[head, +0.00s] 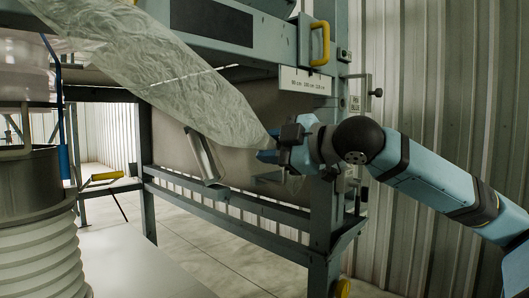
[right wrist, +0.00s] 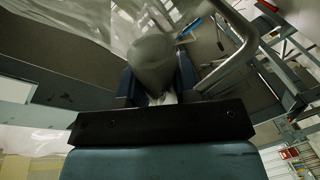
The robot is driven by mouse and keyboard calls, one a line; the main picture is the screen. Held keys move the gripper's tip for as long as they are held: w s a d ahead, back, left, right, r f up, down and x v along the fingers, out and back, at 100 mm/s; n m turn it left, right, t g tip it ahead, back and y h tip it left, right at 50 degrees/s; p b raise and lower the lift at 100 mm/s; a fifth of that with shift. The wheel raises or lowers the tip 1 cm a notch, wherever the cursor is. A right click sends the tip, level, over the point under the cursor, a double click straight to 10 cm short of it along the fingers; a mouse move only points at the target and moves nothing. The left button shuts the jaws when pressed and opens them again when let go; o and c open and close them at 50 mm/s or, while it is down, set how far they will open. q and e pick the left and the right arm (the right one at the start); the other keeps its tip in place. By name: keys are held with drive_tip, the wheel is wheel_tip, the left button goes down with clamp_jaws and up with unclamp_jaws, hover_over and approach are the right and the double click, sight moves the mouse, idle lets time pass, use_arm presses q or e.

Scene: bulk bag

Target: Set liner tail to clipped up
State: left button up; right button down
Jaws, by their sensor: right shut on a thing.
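The liner tail (head: 190,85) is a long translucent plastic sleeve. It runs from the top left of the head view down to my right gripper (head: 272,152), stretched at a slant and crinkled. My right gripper is shut on its gathered end, which also shows between the fingers in the right wrist view (right wrist: 158,98). A bent metal bracket (head: 205,157) stands just left of the gripper, apart from it; I cannot tell whether this is the clip. My left gripper is not in view.
A grey-blue steel frame (head: 225,205) with a post stands behind the gripper. A yellow handle (head: 320,43) and a height label (head: 305,81) are above it. A ribbed white bellows spout (head: 42,245) stands at left. The floor between is clear.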

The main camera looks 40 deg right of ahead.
drive_tip(key=shift+d+r, duration=0.25)
drive_tip(key=shift+r, duration=0.35)
drive_tip(key=c, duration=1.3)
unclamp_jaws()
drive_tip(key=o, duration=0.5)
drive_tip(key=shift+w, duration=0.1)
drive_tip(key=shift+c, duration=0.2)
drive_tip(key=shift+f, duration=0.2)
drive_tip(key=shift+s+f+b, duration=0.25)
drive_tip(key=shift+s+b, duration=0.05)
drive_tip(key=shift+b, duration=0.3)
drive_tip(key=b+v, duration=0.5)
drive_tip(key=b, duration=0.1)
drive_tip(key=shift+s, duration=0.25)
drive_tip(key=b+v, duration=0.4)
drive_tip(key=v, duration=0.4)
drive_tip(key=shift+r+b, duration=0.3)
drive_tip(key=shift+b, duration=0.05)
